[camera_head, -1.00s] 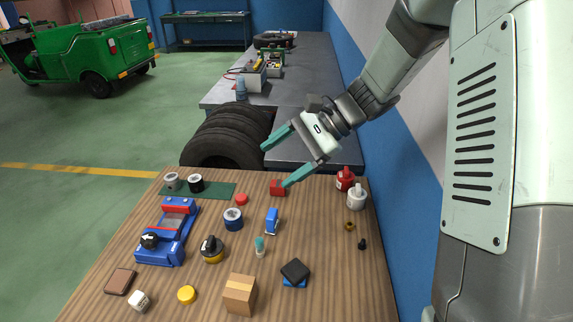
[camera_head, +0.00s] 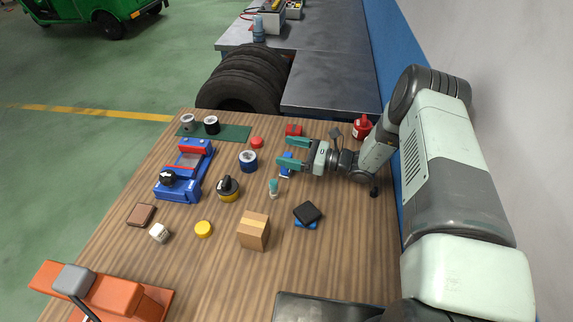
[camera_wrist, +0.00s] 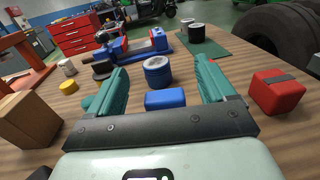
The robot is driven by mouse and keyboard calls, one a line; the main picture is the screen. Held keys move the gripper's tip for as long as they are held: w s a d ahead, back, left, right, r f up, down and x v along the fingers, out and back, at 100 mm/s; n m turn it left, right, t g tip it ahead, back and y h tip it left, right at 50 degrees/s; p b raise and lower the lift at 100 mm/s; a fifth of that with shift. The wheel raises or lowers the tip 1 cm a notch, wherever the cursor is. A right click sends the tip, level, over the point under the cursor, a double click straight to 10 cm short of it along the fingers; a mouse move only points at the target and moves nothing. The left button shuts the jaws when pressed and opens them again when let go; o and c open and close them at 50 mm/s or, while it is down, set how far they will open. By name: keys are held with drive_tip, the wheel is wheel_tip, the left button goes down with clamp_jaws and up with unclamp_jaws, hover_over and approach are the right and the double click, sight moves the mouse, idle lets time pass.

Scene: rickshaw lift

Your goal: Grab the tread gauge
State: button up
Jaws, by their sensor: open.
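A small blue block-like item (camera_head: 286,170), which I take to be the tread gauge, lies on the wooden table, partly hidden by a finger in the head view. In the wrist view the blue item (camera_wrist: 165,98) sits between my fingers, close to the palm bar, apart from both fingers. My gripper (camera_head: 283,153) is open, low over the table, reaching in from the right. Its two teal fingers also frame the wrist view (camera_wrist: 158,66). I cannot tell its exact height over the blue item.
A red box (camera_head: 294,130) lies near the upper finger. A blue-and-white roll (camera_head: 248,161) stands ahead of the fingertips. A cardboard box (camera_head: 254,232) and a black-and-blue item (camera_head: 306,214) lie nearer the front.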

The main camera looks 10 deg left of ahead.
sight(290, 171)
wheel_tip(290, 171, down, 5)
drive_tip(key=shift+s+r, duration=0.1)
drive_tip(key=shift+r, duration=0.05)
drive_tip(key=shift+w+a+r, duration=0.1)
drive_tip(key=shift+w+a, duration=0.05)
drive_tip(key=shift+a, duration=0.6)
drive_tip(key=shift+w+a+r, duration=0.1)
drive_tip(key=shift+w+a, duration=0.05)
drive_tip(key=shift+a, duration=0.6)
drive_tip(key=shift+c, duration=0.3)
drive_tip(key=c, duration=1)
drive_tip(key=shift+r, duration=0.1)
